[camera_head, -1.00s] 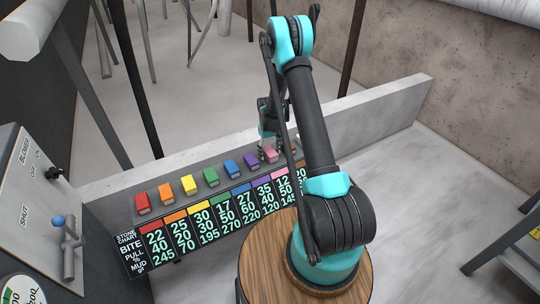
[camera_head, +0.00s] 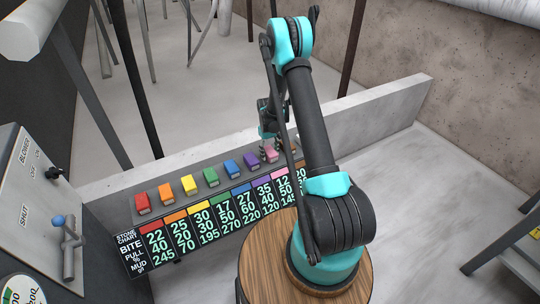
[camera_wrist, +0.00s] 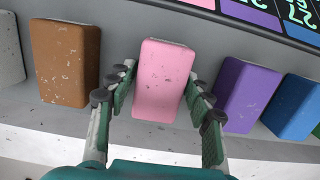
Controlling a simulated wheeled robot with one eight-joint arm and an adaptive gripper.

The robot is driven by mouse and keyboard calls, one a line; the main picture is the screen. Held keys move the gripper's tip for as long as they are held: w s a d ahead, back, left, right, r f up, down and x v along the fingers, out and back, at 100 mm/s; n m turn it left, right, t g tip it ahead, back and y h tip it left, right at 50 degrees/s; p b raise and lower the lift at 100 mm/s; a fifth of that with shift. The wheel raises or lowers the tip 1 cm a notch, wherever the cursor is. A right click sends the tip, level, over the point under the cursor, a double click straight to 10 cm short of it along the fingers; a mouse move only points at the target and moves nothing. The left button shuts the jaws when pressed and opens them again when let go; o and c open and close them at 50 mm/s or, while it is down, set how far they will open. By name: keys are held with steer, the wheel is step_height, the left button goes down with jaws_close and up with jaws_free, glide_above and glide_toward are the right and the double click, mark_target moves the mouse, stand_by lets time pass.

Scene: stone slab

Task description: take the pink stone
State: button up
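The pink stone (camera_wrist: 163,75) is a rounded block. It stands in the row of coloured stones, between a brown and a purple one in the wrist view. My gripper (camera_wrist: 160,80) is over it, with one finger along each side. In the head view the pink stone (camera_head: 271,155) is partly covered by my gripper (camera_head: 270,152). It appears to rest on the slab.
The purple stone (camera_wrist: 247,92) is close on the right in the wrist view, then a blue one (camera_wrist: 292,107). The brown stone (camera_wrist: 65,62) is close on the left. A stone chart (camera_head: 215,222) fronts the row, and a low wall (camera_head: 350,110) runs behind it.

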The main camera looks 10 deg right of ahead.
steer(key=c, duration=0.9)
